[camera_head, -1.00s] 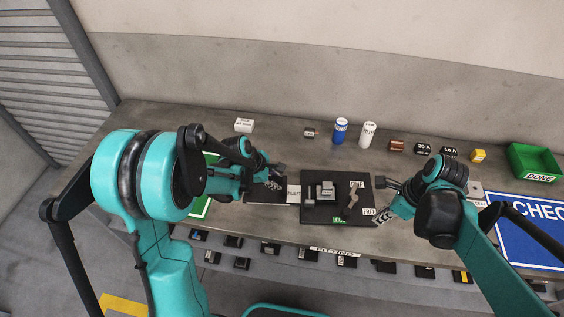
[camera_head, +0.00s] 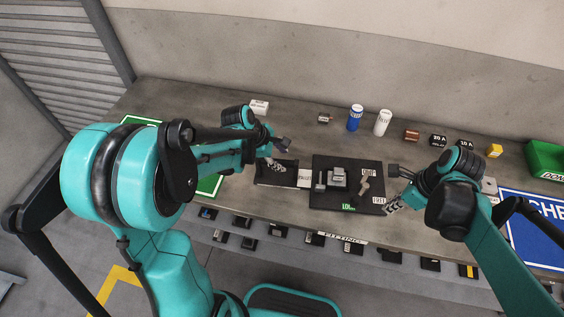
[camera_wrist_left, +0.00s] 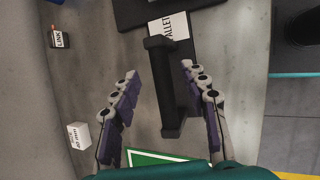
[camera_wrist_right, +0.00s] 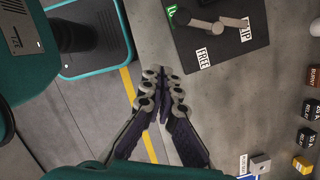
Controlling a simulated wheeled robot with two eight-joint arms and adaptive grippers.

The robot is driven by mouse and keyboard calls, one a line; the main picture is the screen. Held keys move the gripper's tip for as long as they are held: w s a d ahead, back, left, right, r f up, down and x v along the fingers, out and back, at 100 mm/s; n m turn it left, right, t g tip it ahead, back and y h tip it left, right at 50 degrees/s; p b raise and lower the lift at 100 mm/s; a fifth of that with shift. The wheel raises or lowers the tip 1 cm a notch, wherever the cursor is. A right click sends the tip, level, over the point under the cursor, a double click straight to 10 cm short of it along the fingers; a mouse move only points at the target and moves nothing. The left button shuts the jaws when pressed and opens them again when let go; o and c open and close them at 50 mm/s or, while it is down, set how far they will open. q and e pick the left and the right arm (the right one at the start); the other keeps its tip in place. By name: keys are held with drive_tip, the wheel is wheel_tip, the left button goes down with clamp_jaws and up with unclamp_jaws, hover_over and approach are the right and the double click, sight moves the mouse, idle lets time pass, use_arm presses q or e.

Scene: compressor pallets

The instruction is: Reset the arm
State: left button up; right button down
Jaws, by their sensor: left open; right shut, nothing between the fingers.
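My left gripper (camera_head: 279,154) is open over the back-left part of the bench, close to a black pallet (camera_head: 268,180) with a white label. In the left wrist view its fingers (camera_wrist_left: 160,73) stand wide apart. A black handle-like bar (camera_wrist_left: 163,85) shows between them, with a gap on each side. My right gripper (camera_head: 394,207) is at the right edge of the dark board (camera_head: 340,203). In the right wrist view its fingertips (camera_wrist_right: 161,76) are together with nothing between them, above the bench's front edge.
The board carries a grey block (camera_head: 338,178) and a link-shaped part (camera_head: 364,187). Behind stand a blue can (camera_head: 355,118), a white can (camera_head: 382,122) and small boxes. A green bin (camera_head: 545,158) and blue mat (camera_head: 530,240) lie right. A green mat (camera_head: 210,186) lies left.

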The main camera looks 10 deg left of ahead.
use_arm(q)
drive_tip(key=v, duration=0.6)
drive_tip(key=s+r+m+t+y, duration=0.2)
drive_tip(key=s+m, duration=0.5)
drive_tip(key=m, duration=0.2)
drive_tip(key=s+a+r+m+t+y, duration=0.1)
drive_tip(key=s+r+m+y, duration=0.1)
drive_tip(key=s+m, duration=0.6)
drive_tip(key=shift+a+r+m+t, duration=0.2)
drive_tip(key=shift+r+m+t, duration=0.3)
drive_tip(key=shift+m, duration=0.5)
use_arm(e)
drive_tip(key=s+a+r+n+t+h, duration=0.1)
drive_tip(key=s+r+n+t, duration=0.4)
drive_tip(key=n, duration=1.8)
drive_tip(key=shift+s+r+t+h, duration=0.2)
drive_tip(key=shift+r+t+h, duration=0.25)
drive_tip(key=shift+h, duration=0.35)
drive_tip(key=shift+f, duration=0.1)
